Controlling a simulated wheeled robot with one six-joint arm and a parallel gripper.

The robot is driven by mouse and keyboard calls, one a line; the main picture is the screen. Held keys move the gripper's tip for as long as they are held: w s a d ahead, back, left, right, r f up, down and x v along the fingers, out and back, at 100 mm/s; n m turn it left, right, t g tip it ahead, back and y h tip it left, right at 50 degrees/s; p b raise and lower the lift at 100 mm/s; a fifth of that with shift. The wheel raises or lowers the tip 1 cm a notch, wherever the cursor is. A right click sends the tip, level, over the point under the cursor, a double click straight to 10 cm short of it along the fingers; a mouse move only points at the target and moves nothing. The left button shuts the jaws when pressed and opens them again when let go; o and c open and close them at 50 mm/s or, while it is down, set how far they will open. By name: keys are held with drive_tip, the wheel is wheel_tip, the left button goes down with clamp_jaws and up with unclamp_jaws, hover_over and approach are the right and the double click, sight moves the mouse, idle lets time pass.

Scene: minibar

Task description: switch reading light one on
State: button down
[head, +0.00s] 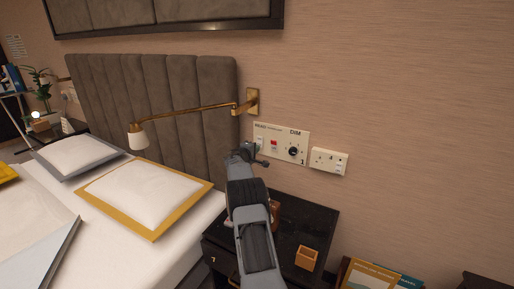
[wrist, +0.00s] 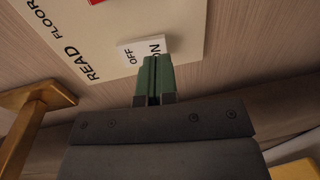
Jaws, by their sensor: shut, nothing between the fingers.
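A cream switch panel (head: 283,157) is on the wall right of the headboard; it also shows in the wrist view (wrist: 185,25). A white rocker switch (wrist: 131,48) marked OFF and ON sits beside the word READ. My gripper (wrist: 154,62) is shut and empty, its green fingertips at the ON end of the rocker, covering part of it. I cannot tell whether they touch or press it. In the head view my gripper (head: 250,151) is in front of the panel's left end. The brass reading light (head: 138,138) hangs over the bed; I cannot tell if it is lit.
The panel also has a red switch (head: 274,144) and a black DIM knob (head: 292,151). A white socket plate (head: 328,161) is to its right. Below stands a dark nightstand (head: 318,222) with a small orange box (head: 306,258). The lamp's brass wall mount (wrist: 30,125) is near my gripper.

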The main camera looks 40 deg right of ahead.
drive_tip(key=shift+x, duration=0.85)
drive_tip(key=shift+d+f+b, duration=0.1)
drive_tip(key=shift+d+b, duration=0.1)
drive_tip(key=shift+b, duration=0.75)
